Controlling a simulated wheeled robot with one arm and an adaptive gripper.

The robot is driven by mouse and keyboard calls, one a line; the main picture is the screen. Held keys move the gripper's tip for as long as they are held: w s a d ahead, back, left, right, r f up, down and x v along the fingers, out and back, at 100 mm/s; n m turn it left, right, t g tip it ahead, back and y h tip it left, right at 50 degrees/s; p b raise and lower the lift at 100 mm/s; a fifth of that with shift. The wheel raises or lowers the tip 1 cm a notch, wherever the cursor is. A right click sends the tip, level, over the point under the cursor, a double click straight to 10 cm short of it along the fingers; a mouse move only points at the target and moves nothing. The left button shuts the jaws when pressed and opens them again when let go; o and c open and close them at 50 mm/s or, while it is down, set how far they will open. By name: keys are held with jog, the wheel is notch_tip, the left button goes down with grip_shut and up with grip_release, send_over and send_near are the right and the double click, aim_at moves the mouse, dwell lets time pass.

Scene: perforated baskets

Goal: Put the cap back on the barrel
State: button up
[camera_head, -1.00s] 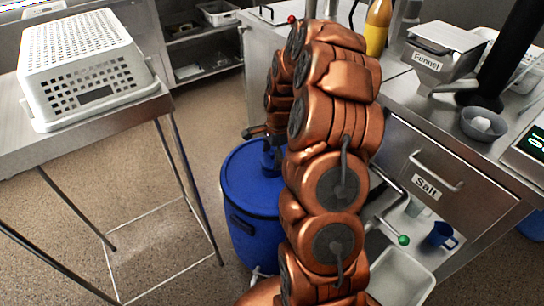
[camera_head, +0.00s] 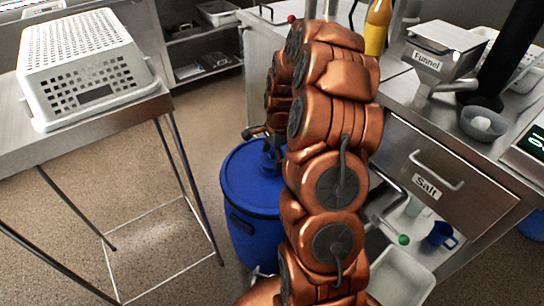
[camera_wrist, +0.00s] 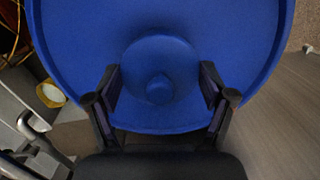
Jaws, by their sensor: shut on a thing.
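The blue barrel (camera_head: 243,232) stands on the floor left of my arm, beside the steel bench. A wide round blue cap (camera_head: 240,185) is over its top. In the wrist view the cap (camera_wrist: 85,60) fills the upper middle, with a raised round grip and a small knob at its centre. My gripper (camera_wrist: 160,88) has one finger on each side of this raised grip and is shut on it. The cap looks level over the barrel. I cannot tell whether it is fully seated, as my arm hides part of the rim.
A steel table (camera_head: 95,118) with a white perforated basket (camera_head: 85,65) stands at left. At right, the bench carries a funnel (camera_head: 440,50), a grey bowl (camera_head: 483,124) and a bottle (camera_head: 377,25). A drawer marked Salt (camera_head: 426,187) is below. Floor is clear between table and barrel.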

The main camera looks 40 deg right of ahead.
dwell(0.3)
jog(key=o, duration=1)
jog(key=shift+r, duration=0.1)
jog(key=shift+r+p, duration=0.8)
jog(key=shift+r, duration=2.6)
grip_shut()
